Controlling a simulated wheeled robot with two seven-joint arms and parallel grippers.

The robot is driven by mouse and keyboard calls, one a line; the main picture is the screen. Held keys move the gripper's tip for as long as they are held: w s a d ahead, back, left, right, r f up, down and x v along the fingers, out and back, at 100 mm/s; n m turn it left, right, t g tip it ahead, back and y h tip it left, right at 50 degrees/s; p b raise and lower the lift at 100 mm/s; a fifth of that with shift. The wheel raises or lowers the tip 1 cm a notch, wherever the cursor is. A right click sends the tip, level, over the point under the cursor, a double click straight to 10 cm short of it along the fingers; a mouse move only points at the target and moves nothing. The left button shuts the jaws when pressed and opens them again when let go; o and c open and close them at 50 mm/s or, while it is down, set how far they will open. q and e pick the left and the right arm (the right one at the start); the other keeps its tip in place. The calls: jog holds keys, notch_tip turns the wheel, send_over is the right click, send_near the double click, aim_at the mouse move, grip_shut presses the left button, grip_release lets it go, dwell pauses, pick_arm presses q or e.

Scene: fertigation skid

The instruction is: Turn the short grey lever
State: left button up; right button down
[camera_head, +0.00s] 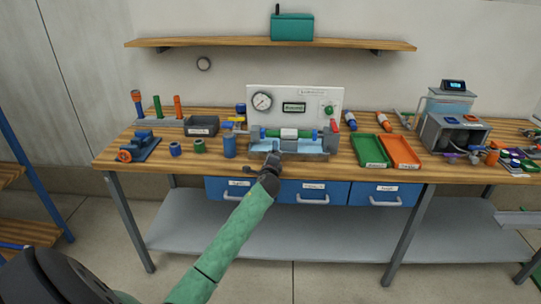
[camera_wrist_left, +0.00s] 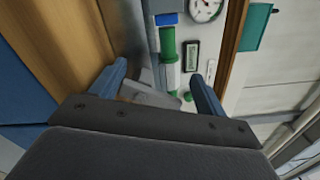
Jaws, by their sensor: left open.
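The fertigation skid stands on the wooden bench, with a white panel (camera_head: 325,98) behind a green pipe (camera_head: 308,133) that has a white middle part. The pipe also shows in the left wrist view (camera_wrist_left: 168,47). My left gripper (camera_head: 272,157) is at the front of the skid, just before the pipe. In the left wrist view its two blue fingers (camera_wrist_left: 158,72) are apart. A light grey piece (camera_wrist_left: 148,95) lies between and beyond the fingers, perhaps the short grey lever; I cannot tell whether they touch it. In the head view the gripper hides this spot. My right gripper is not in view.
A round gauge (camera_head: 262,101) is on the panel. A blue cylinder (camera_head: 229,147) stands left of the skid. A green tray (camera_head: 370,151) and an orange tray (camera_head: 400,151) lie to its right. Blue drawers (camera_head: 315,191) are under the bench top.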

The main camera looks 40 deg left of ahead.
pick_arm(q)
jog(key=shift+d+f, duration=0.55)
jog(key=shift+f, duration=0.3)
jog(key=shift+a+r, duration=0.2)
jog(key=shift+a, duration=0.05)
jog(key=shift+s+d+f+p, duration=0.3)
jog(key=shift+s+f, duration=0.05)
jog(key=shift+c, duration=0.3)
jog(key=shift+o, duration=0.3)
jog(key=shift+s+d+r, duration=0.3)
jog(key=shift+s+d, duration=0.2)
jog(key=shift+s, duration=0.35)
jog(key=shift+r+p+v, duration=0.2)
jog(key=shift+p+v, duration=0.3)
jog(key=shift+v, duration=0.9)
jog(key=shift+r+p+v, duration=0.25)
jog(key=shift+p+v, duration=0.25)
jog(key=shift+v, duration=0.9)
jog(key=shift+s+a, duration=0.2)
